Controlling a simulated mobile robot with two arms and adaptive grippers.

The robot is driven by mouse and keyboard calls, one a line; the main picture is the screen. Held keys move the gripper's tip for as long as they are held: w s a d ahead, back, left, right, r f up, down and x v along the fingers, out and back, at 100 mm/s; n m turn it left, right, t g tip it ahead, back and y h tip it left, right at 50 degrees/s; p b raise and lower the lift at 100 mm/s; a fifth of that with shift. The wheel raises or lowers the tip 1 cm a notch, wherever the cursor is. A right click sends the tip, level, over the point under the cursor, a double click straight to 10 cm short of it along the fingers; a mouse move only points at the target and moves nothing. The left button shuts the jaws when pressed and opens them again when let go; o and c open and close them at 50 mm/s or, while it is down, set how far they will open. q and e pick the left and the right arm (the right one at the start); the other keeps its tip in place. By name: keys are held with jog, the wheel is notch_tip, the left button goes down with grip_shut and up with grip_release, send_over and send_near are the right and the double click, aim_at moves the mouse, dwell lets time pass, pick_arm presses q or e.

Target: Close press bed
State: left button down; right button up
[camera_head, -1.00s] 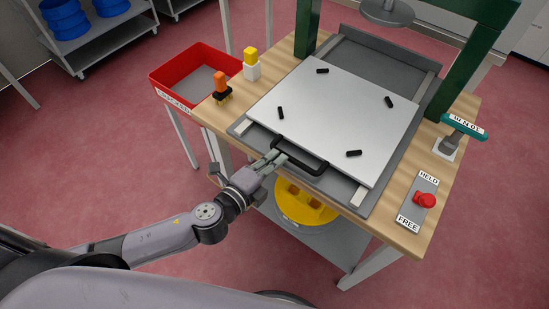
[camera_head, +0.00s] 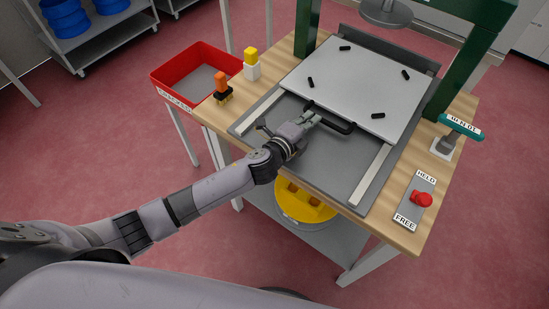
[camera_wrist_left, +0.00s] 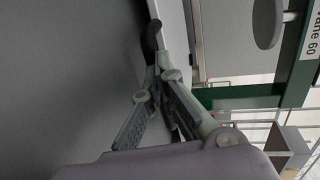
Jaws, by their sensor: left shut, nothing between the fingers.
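The press bed (camera_head: 358,88) is a pale flat plate with several short black pegs on top. It sits on two pale rails, toward the green press frame (camera_head: 462,70). A black bar handle (camera_head: 343,128) runs along its front edge and also shows in the left wrist view (camera_wrist_left: 152,38). My left gripper (camera_head: 312,117) is shut and empty, its fingertips at the left part of the handle. In the left wrist view my left gripper (camera_wrist_left: 160,72) is close against the handle; exact contact is hard to tell. My right gripper is not in view.
A red bin (camera_head: 195,73) stands left of the wooden table (camera_head: 405,235). An orange-topped brush (camera_head: 221,88) and a yellow-topped bottle (camera_head: 251,65) stand at the left edge. A teal-handled lever (camera_head: 460,127) and a HELD/FREE panel with red knob (camera_head: 421,199) are at right.

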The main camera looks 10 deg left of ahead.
aim_at(324, 106)
pick_arm(q)
jog(key=x, duration=0.2)
jog(key=r+x, duration=0.1)
jog(key=x, duration=0.2)
jog(key=shift+w+d+b, duration=0.2)
jog(key=shift+w+b, duration=0.1)
jog(key=shift+b, duration=0.1)
jog(key=shift+w+r, duration=0.1)
jog(key=shift+r, duration=0.05)
jog(key=shift+r, duration=0.1)
